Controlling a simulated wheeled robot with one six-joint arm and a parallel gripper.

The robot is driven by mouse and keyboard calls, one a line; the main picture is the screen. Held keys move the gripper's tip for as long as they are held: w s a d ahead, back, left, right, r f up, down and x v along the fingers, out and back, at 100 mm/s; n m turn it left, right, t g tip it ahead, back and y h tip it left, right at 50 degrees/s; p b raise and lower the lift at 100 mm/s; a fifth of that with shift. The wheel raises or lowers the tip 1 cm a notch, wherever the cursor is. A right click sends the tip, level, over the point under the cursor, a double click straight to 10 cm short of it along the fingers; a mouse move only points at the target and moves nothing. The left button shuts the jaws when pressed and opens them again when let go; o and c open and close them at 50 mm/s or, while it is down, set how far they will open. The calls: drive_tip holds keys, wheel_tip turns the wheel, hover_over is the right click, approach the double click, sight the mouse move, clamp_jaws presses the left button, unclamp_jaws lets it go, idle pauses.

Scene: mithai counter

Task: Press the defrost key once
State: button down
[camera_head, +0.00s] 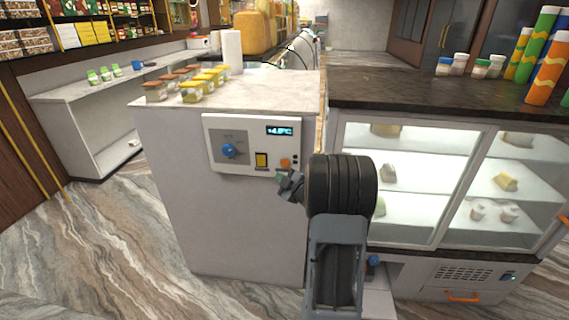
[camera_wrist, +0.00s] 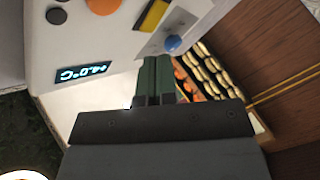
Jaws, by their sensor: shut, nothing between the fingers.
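A white control panel (camera_head: 248,129) sits on the front of the pale counter. It carries a lit temperature display (camera_head: 280,131), a blue knob (camera_head: 229,151), a yellow key with a dark surround (camera_head: 261,160), a round orange button (camera_head: 285,163) and small dark buttons (camera_head: 295,160). I cannot read which key is marked defrost. My gripper (camera_head: 283,178) is shut and empty, just below the orange button in the head view; contact cannot be told. In the wrist view the shut greenish fingers (camera_wrist: 157,62) point toward the panel, with the blue knob (camera_wrist: 173,44) and yellow key (camera_wrist: 152,15) beyond them.
A glass display case (camera_head: 405,185) stands right of the panel, under a dark counter with jars (camera_head: 459,64) and tall tubes (camera_head: 548,55). Yellow-topped boxes (camera_head: 192,92) stand on the pale counter. The marbled floor (camera_head: 100,240) at left is clear.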

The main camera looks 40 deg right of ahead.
drive_tip(key=shift+w+d, duration=1.85)
drive_tip(key=shift+w, duration=0.05)
drive_tip(key=shift+w+d, duration=0.1)
idle(0.8)
drive_tip(key=shift+w+d, duration=0.2)
drive_tip(key=shift+w+d, duration=0.25)
drive_tip(key=shift+w, duration=0.05)
idle(1.0)
drive_tip(key=shift+s+a, duration=0.15)
drive_tip(key=shift+s+a+b, duration=0.4)
drive_tip(key=shift+s+b, duration=0.05)
drive_tip(key=shift+s+a, duration=0.1)
idle(0.3)
drive_tip(key=shift+s+a+b, duration=0.8)
drive_tip(key=shift+s+a, duration=0.85)
drive_tip(key=shift+s, duration=0.05)
